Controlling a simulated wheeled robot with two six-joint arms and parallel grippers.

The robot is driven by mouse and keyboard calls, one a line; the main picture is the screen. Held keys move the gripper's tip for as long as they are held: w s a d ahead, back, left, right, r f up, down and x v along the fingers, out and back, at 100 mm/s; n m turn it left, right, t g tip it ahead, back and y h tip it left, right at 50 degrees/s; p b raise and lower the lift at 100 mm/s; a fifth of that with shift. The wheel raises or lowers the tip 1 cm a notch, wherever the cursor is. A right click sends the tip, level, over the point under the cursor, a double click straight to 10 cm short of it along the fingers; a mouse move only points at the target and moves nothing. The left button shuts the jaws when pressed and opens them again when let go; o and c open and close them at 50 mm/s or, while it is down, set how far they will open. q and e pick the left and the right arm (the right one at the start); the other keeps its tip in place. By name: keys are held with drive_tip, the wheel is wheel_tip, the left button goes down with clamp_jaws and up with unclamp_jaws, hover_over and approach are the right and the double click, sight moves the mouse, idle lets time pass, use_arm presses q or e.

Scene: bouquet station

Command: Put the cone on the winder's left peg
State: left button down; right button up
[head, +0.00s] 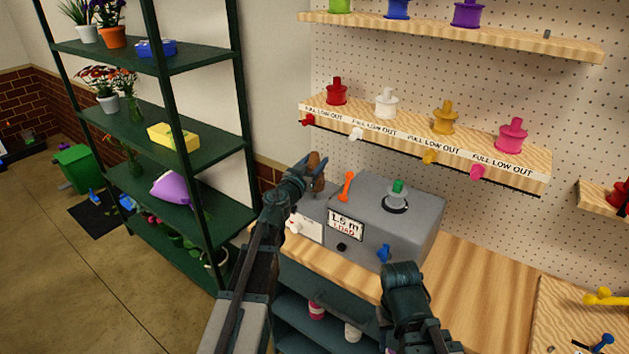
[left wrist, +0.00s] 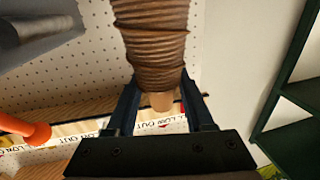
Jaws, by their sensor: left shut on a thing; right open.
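The cone, wound with brown twine, is between the jaws of my left gripper (head: 312,174). In the left wrist view the cone (left wrist: 152,42) rises from between the fingers, with its narrow tan end showing between them. The grey winder (head: 425,222) stands on the wooden bench, below and to the right of the held cone. A green-topped spindle on a round disc (head: 397,190) and an orange-red lever (head: 346,185) stand up from it. I cannot make out the left peg clearly. My right gripper (head: 403,278) is low in front of the winder; its fingers are hard to see.
A wooden shelf (head: 375,125) marked FULL, LOW, OUT holds ribbon spools above the winder. Another spool shelf (head: 470,33) is higher. A dark green rack (head: 208,150) with plants and boxes stands close at left. The bench (head: 470,275) is clear right of the winder.

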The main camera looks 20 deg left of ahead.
use_arm(q)
drive_tip(key=shift+f+b, duration=1.8)
drive_tip(key=shift+b, duration=0.05)
drive_tip(key=shift+f, duration=0.15)
drive_tip(key=shift+c, duration=1.4)
unclamp_jaws()
drive_tip(key=shift+s+r, duration=0.2)
drive_tip(key=shift+s, duration=0.05)
drive_tip(key=s+a, duration=0.2)
drive_tip(key=s, duration=0.9)
drive_tip(key=shift+s, duration=0.25)
